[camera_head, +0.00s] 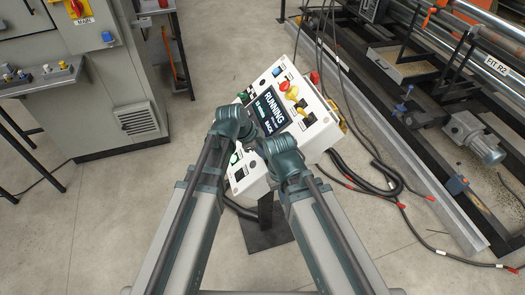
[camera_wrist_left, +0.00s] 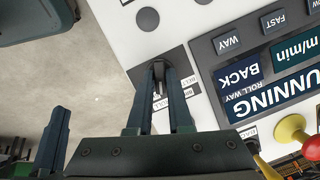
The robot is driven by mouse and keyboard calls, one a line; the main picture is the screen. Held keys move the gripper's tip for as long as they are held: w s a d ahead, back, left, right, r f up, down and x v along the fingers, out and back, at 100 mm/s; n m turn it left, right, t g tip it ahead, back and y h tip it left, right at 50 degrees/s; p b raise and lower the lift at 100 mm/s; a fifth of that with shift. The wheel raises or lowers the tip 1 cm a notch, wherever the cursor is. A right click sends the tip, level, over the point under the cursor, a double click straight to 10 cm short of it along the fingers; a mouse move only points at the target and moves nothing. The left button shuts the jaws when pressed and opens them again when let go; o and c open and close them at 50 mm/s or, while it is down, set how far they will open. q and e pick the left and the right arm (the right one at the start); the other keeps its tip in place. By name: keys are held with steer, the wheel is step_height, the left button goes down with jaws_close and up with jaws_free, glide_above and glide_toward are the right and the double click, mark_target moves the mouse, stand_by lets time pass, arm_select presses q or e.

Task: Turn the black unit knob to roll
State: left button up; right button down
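The white control box (camera_head: 300,125) stands on a post, tilted toward me. Its dark display (camera_head: 270,110) reads RUNNING and, in the left wrist view, ROLL WAY BACK (camera_wrist_left: 242,80). The black unit knob (camera_wrist_left: 160,69) sits on a dark plate with small labels, one reading BELT. My left gripper (camera_wrist_left: 164,72) is at this knob, with one finger on each side and a narrow gap between them; it appears closed on it. In the head view my left wrist hides the knob. My right gripper (camera_head: 285,155) is over the box's lower right part, and its fingertips are hidden.
Red and yellow buttons (camera_head: 288,88) stick up on the box's upper part. A grey cabinet (camera_head: 110,85) stands at the left. Machine rails and a motor (camera_head: 475,138) lie at the right. Black cables (camera_head: 385,180) run over the floor beside the box.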

arm_select(q)
steer(key=o, duration=0.3)
steer(key=shift+o, duration=0.2)
steer(key=shift+d, duration=0.1)
steer(key=shift+r, duration=0.1)
steer(key=p+v, duration=1.2)
steer(key=v, duration=0.1)
steer(key=shift+r+p, duration=0.25)
steer(key=shift+p, duration=0.05)
